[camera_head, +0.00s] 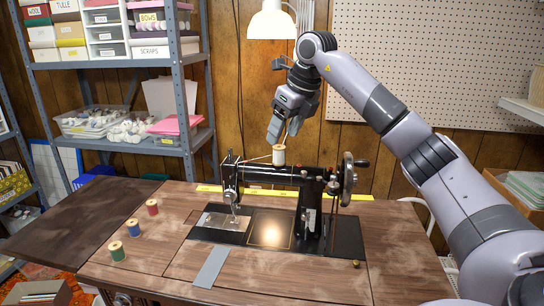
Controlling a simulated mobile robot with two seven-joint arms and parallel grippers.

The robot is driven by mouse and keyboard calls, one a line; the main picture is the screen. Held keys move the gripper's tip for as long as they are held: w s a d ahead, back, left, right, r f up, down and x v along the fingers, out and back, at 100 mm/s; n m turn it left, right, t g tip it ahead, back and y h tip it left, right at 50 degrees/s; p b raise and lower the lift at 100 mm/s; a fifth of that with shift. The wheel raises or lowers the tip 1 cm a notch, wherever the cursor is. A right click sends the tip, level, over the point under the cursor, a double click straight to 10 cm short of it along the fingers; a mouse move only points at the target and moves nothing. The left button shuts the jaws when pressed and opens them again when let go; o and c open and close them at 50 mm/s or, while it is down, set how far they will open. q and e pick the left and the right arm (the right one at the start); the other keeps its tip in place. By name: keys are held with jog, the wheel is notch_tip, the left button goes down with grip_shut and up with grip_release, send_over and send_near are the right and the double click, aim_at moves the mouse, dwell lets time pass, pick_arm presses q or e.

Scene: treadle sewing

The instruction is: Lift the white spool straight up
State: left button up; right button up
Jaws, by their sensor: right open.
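The white spool (279,155) stands upright on top of the black sewing machine (275,174), near the middle of its arm. A thin thread seems to run from it toward the machine's left end. My right gripper (282,136) points down right above the spool. Its jaws are open, with the fingertips close to the spool's top; I cannot tell whether they touch it. My left gripper is not in view.
Red (152,207), blue (133,228) and green (117,251) spools stand on the wooden table (170,265) at left. A grey strip (211,267) lies in front. The handwheel (348,180) rises at the machine's right end. A lamp (271,22) hangs behind.

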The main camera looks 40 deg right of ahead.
aim_at(280, 149)
jog(key=shift+w+f, duration=0.3)
jog(key=shift+f, duration=0.2)
jog(key=x, duration=0.3)
jog(key=b+x, duration=0.1)
jog(key=x, duration=0.1)
jog(key=shift+d+f, duration=0.35)
jog(key=c, duration=1.1)
